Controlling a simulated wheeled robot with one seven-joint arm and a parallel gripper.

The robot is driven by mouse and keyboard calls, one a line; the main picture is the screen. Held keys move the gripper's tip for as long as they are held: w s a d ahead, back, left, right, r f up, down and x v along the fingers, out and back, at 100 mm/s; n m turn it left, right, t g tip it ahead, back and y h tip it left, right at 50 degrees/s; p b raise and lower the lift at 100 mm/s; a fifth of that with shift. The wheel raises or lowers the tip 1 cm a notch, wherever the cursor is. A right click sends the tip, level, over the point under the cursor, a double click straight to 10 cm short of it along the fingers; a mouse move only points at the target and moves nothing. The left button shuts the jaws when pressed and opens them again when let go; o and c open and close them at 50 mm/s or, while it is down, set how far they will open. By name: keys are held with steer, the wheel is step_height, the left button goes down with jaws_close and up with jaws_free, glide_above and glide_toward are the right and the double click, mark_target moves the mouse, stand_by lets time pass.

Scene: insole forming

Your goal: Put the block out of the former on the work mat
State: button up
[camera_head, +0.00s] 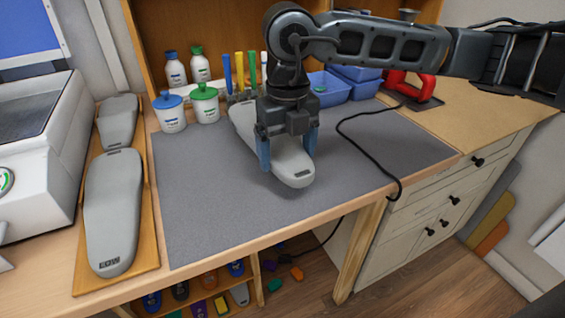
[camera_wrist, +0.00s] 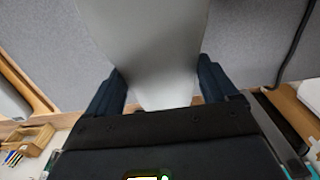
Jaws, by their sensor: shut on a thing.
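A grey foot-shaped block (camera_head: 294,172) is between the blue fingers of my gripper (camera_head: 288,146), which is shut on its sides. The block lies lengthwise from back left to front right over the dark grey work mat (camera_head: 210,215). It is low, but I cannot tell whether it touches the mat. In the wrist view the block (camera_wrist: 150,45) fills the space between the dark fingers (camera_wrist: 160,88), with the mat behind it. The former (camera_head: 40,150), a white machine, stands at the far left, partly cut off by the frame.
Two similar grey blocks (camera_head: 112,210) lie on a wooden board (camera_head: 146,240) left of the mat. White pots (camera_head: 204,103), bottles, markers and blue bins (camera_head: 328,90) line the back. A black cable (camera_head: 372,150) crosses the mat's right side. The mat's front left is clear.

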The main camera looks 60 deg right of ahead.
steer(key=shift+w+a+f, duration=0.1)
steer(key=shift+w+f, duration=0.2)
steer(key=shift+w, duration=0.15)
steer(key=shift+f+p, duration=0.3)
steer(key=shift+f, duration=1.65)
steer(key=shift+f, duration=0.2)
steer(key=o, duration=1.2)
steer(key=shift+r, duration=0.1)
step_height(320, 180, up, 12)
steer(key=shift+r+b, duration=0.1)
steer(key=shift+b, duration=0.2)
